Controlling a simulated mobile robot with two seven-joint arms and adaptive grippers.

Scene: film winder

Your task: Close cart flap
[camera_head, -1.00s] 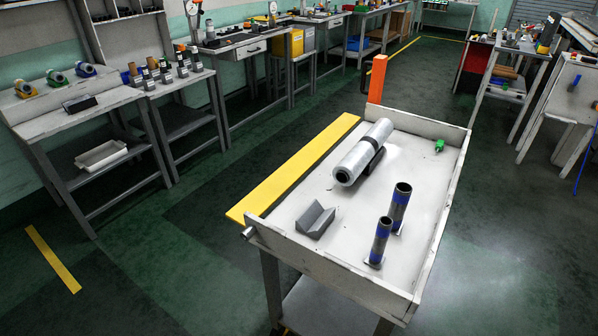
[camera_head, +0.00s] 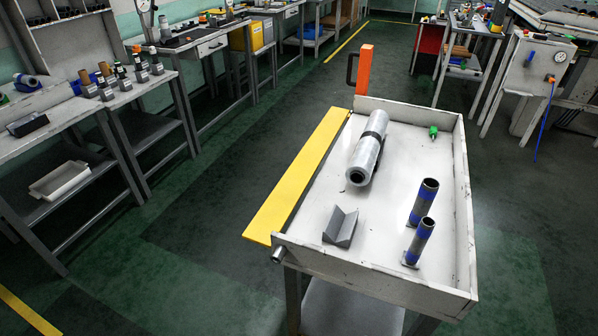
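The cart (camera_head: 390,280) stands right of centre in the head view. Its yellow flap (camera_head: 300,175) runs along the cart's left side and sticks outward, lying roughly level with the tray rather than standing up like the other walls. On the tray lie a film roll (camera_head: 367,150) in clear wrap with a dark band, and a grey V-shaped block (camera_head: 341,227). Two dark tubes with blue bands, one (camera_head: 424,202) behind the other (camera_head: 418,243), stand near the right wall. Neither of my grippers is in view.
An orange post (camera_head: 364,70) with a dark handle rises at the cart's far left corner. A small green item (camera_head: 433,132) lies at the tray's far end. Workbenches (camera_head: 60,115) line the left wall. Green floor (camera_head: 205,235) is clear left of the cart.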

